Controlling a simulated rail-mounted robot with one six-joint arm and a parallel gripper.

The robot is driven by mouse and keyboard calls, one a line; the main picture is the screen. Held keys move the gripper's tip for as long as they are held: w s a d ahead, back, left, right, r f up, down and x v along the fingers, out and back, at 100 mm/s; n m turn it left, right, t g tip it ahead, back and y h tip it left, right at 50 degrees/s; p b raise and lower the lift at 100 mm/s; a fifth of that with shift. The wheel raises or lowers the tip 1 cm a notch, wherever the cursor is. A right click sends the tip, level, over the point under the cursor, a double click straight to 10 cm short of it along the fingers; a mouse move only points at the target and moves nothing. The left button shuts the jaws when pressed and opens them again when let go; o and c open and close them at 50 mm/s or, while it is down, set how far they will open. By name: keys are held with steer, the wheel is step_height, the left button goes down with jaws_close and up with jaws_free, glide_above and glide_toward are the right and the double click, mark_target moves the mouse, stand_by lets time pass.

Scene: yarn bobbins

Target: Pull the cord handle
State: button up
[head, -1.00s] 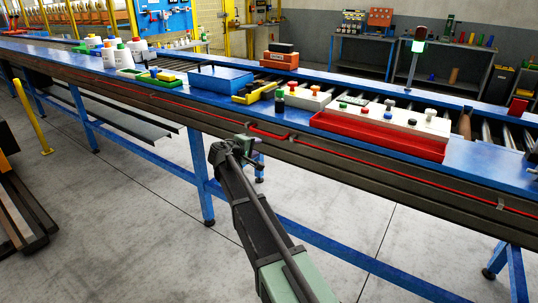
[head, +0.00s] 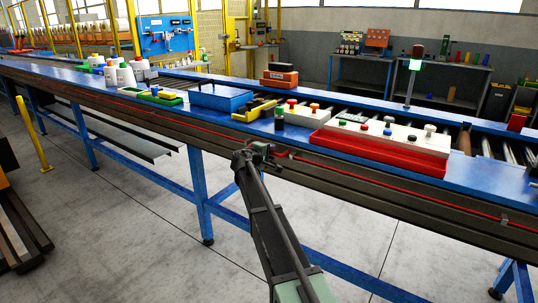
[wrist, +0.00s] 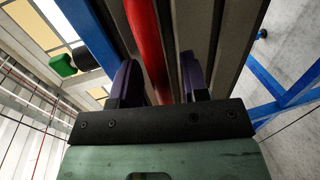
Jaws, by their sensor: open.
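A thin red cord (head: 375,170) runs along the dark front side of the blue conveyor table. A thicker red piece (head: 281,155) of it, perhaps the handle, shows just right of my gripper (head: 266,153). In the wrist view a thick red bar (wrist: 148,45) runs lengthwise between the two dark fingers of my gripper (wrist: 160,80). The fingers are apart, one on each side of the bar, and the right finger has a visible gap to it. I cannot tell whether the left finger touches it. The bar's lower end is hidden behind the gripper body.
The table's dark front rail (head: 420,190) lies right behind the gripper. On the table stand a red tray (head: 385,153), a white button box (head: 300,114), a blue case (head: 220,97) and several yarn cones (head: 125,75).

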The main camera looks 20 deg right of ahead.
jaws_close()
steer(key=v, duration=0.2)
steer(key=f+v, duration=0.1)
steer(key=v, duration=0.1)
steer(key=shift+s, duration=0.1)
jaws_free()
